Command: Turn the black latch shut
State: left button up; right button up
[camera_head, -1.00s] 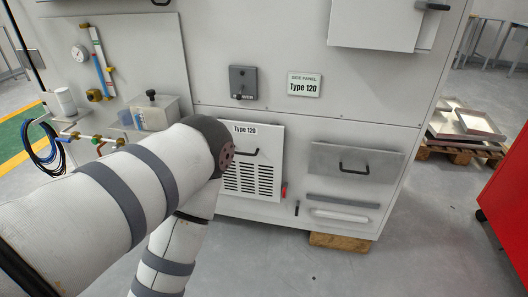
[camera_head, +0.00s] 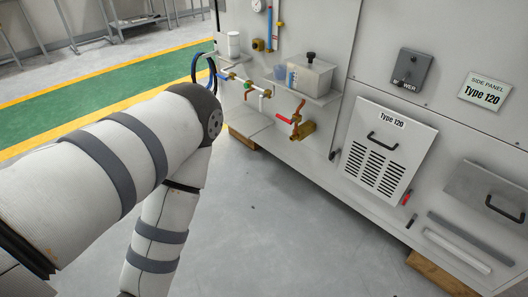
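A small black upright piece (camera_head: 411,220) sits on the lower cabinet front, beside a small red piece (camera_head: 406,197). Another small dark piece (camera_head: 334,154) sits left of the louvred Type 120 panel (camera_head: 388,165). I cannot tell which of these is the black latch, or how it is turned. The louvred panel lies flat against the cabinet and has a black pull handle (camera_head: 382,141). My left arm spans the left side, bending downward at the elbow, well away from the panel. Neither of my grippers is in view.
A grey POWER box (camera_head: 412,69) and a Type 120 sign (camera_head: 485,93) are above. A drawer-like panel (camera_head: 490,192) is at right. Brass valves with red handles (camera_head: 291,119) stick out left of the louvred panel. The grey floor (camera_head: 285,235) before the cabinet is clear.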

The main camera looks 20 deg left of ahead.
aim_at(332, 154)
jog(key=u, duration=0.15)
jog(key=i+l+z, duration=0.1)
jog(key=i, duration=0.4)
jog(key=i+l+z, duration=0.1)
jog(key=i+l, duration=0.2)
jog(key=i, duration=0.15)
